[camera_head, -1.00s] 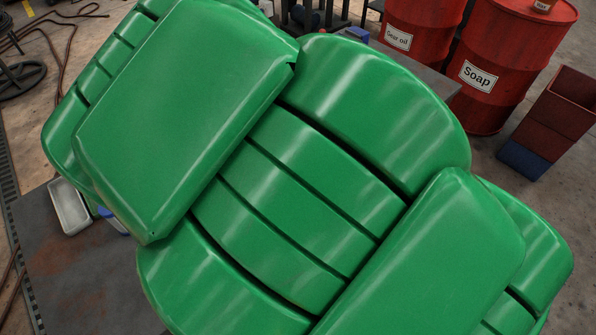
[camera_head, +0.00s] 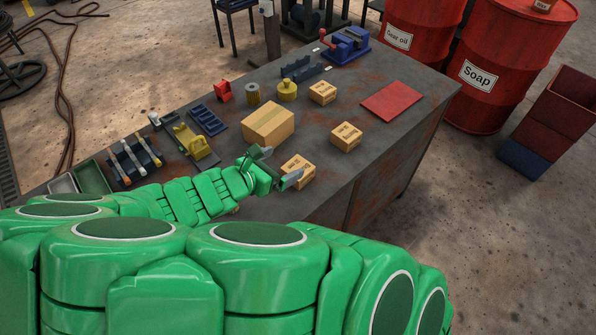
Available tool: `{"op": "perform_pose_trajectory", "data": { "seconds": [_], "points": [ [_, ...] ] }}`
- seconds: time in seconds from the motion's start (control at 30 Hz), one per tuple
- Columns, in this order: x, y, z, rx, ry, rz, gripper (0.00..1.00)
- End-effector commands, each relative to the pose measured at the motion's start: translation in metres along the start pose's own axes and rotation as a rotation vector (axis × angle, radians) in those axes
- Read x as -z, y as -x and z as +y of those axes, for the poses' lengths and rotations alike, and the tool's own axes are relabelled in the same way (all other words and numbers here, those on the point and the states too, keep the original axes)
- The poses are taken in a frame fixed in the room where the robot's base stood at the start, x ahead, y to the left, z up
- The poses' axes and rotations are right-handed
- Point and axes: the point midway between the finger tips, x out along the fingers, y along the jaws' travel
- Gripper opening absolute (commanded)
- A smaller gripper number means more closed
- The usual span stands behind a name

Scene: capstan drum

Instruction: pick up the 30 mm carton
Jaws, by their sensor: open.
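Several tan cartons stand on the dark workbench (camera_head: 395,90). Three small ones of similar size show: one near my gripper (camera_head: 298,168), one to its upper right (camera_head: 346,137), and one further back (camera_head: 323,92). A larger carton (camera_head: 268,125) stands behind my gripper. Their printed labels are too small to read, so I cannot tell which is the 30 mm carton. My gripper (camera_head: 278,167) is open at the left side of the nearest small carton, its fingers pointing toward it. One finger overlaps that carton's lower left in the picture; I cannot tell whether they touch.
A red mat (camera_head: 392,101) lies at the bench's right. A blue vise (camera_head: 345,46) stands at the back. Yellow and blue fixtures (camera_head: 195,143) and a tool rack (camera_head: 134,160) fill the left. Red drums (camera_head: 487,80) stand beyond the bench.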

Motion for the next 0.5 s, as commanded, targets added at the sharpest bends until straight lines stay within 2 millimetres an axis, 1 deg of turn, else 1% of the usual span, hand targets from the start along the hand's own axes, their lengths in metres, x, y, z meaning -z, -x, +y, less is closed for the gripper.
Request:
{"op": "perform_pose_trajectory", "data": {
  "seconds": [0.3, 0.5],
  "points": [
    [0.027, -0.012, -0.001, 0.002, 0.002, -0.002, 1.0],
    [0.037, -0.016, 0.0, 0.002, -0.001, -0.002, 1.0]
  ]
}}
